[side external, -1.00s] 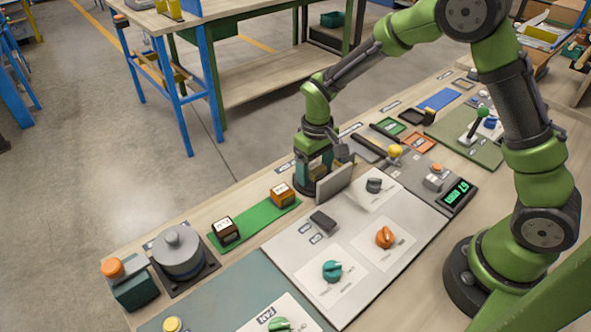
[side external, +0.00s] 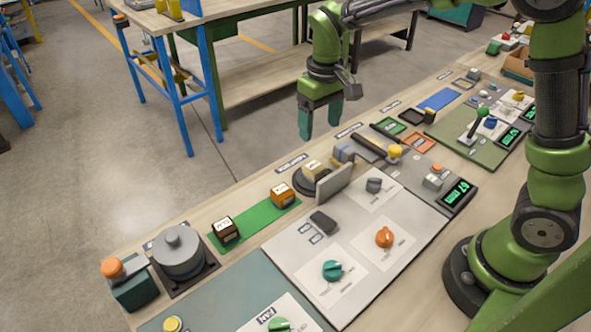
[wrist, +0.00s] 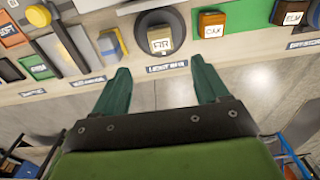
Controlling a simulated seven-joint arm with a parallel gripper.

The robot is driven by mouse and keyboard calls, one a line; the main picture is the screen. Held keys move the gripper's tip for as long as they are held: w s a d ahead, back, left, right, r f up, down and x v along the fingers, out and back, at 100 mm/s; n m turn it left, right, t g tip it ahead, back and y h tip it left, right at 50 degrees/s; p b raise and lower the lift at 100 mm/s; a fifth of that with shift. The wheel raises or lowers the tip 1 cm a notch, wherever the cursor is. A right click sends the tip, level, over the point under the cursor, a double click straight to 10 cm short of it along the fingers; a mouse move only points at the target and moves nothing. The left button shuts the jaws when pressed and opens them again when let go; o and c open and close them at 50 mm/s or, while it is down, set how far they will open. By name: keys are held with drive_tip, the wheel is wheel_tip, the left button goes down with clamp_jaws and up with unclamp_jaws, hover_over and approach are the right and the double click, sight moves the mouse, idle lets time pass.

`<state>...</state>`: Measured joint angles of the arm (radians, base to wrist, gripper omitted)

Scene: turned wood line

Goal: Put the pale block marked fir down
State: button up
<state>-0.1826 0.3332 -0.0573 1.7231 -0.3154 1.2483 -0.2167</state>
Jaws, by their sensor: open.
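The pale block marked FIR (side external: 313,170) sits on a round dark disc (side external: 300,187), behind an upright grey plate (side external: 334,183). In the wrist view the FIR block (wrist: 159,43) faces me with its label up, and the disc (wrist: 140,60) shows around it. My gripper (side external: 320,128) is open and empty, raised above and beyond the far bench edge, clear of the block. In the wrist view my two green fingers (wrist: 160,75) are spread wide with nothing between them, the block appearing ahead of the gap.
The orange-brown OAK block (side external: 283,194) and a dark block (side external: 224,231) stand on a green strip (side external: 254,224). A grey round-lidded device (side external: 179,250) is at left. A white panel with knobs (side external: 290,250) lies in front. The air around my gripper is free.

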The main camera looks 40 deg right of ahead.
drive_tip(key=s+d+r+m+t+y, duration=0.1)
drive_tip(key=s+r+m+t, duration=0.1)
drive_tip(key=s, duration=0.7)
drive_tip(key=s+d+r+m+t+y, duration=0.1)
drive_tip(key=s+r+t, duration=0.4)
drive_tip(key=s+r, duration=0.2)
drive_tip(key=shift+s+d+r+m, duration=0.25)
drive_tip(key=shift+s+m, duration=0.15)
drive_tip(key=shift+s, duration=0.6)
